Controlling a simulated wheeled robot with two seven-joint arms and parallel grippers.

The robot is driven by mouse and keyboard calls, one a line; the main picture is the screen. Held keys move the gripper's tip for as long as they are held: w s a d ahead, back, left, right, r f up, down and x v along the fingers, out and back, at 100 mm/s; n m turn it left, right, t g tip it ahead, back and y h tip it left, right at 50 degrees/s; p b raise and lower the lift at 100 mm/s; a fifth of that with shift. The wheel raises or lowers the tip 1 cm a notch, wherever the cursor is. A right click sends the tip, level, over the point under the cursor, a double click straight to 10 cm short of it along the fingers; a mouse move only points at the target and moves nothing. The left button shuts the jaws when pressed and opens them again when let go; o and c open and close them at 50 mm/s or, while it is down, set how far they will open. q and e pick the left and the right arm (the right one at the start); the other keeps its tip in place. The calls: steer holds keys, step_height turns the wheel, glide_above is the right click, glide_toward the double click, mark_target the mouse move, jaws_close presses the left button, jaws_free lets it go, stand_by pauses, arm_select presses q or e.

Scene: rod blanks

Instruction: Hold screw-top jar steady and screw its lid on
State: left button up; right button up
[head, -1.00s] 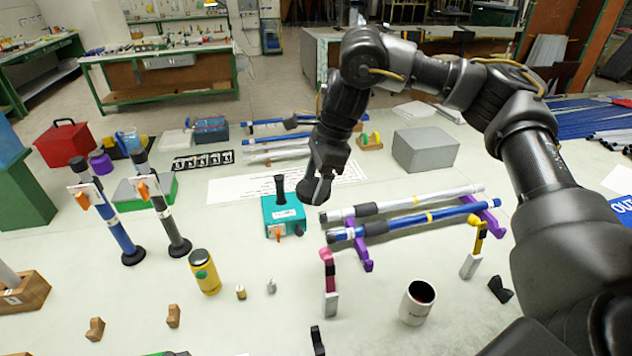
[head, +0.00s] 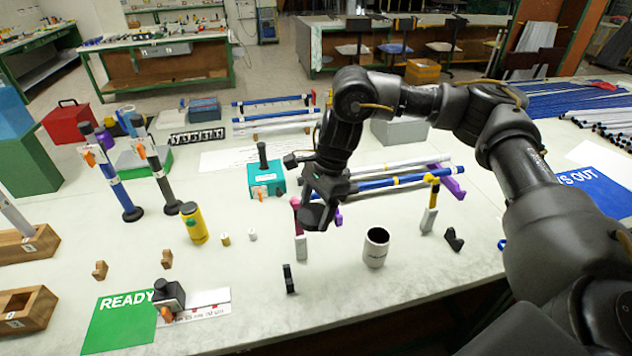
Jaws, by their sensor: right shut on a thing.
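An open white cylindrical jar (head: 376,248) with a dark inside and small dark print stands upright near the table's front edge. Its mouth is uncovered. My right gripper (head: 317,214) is shut on a small dark thing, apparently the lid, which I can hardly tell apart from the dark fingers. It hangs above the table to the left of the jar and higher, apart from it. My left gripper is out of view, and nothing is seen holding the jar.
A pink-topped stand (head: 300,248) is partly behind my right gripper. A yellow-topped stand (head: 428,218) is right of the jar. Blue and white rods (head: 390,182) lie on purple supports behind. A yellow canister (head: 193,223) and green READY mat (head: 117,322) are to the left.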

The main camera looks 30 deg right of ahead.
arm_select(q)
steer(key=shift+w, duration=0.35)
arm_select(e)
steer(key=s+a+f+n, duration=0.1)
steer(key=s+f+n, duration=0.1)
steer(key=f, duration=0.3)
steer(key=s+a+f+n+g, duration=0.1)
steer(key=s+f+n, duration=0.2)
steer(key=s+f, duration=0.1)
steer(key=s+a+f+n+g, duration=0.1)
steer(key=s+f+n, duration=0.1)
steer(key=s+f, duration=0.2)
step_height(320, 180, down, 3)
steer(key=shift+a+f+h, duration=0.1)
steer(key=shift+a+h, duration=0.05)
steer(key=shift+h, duration=0.25)
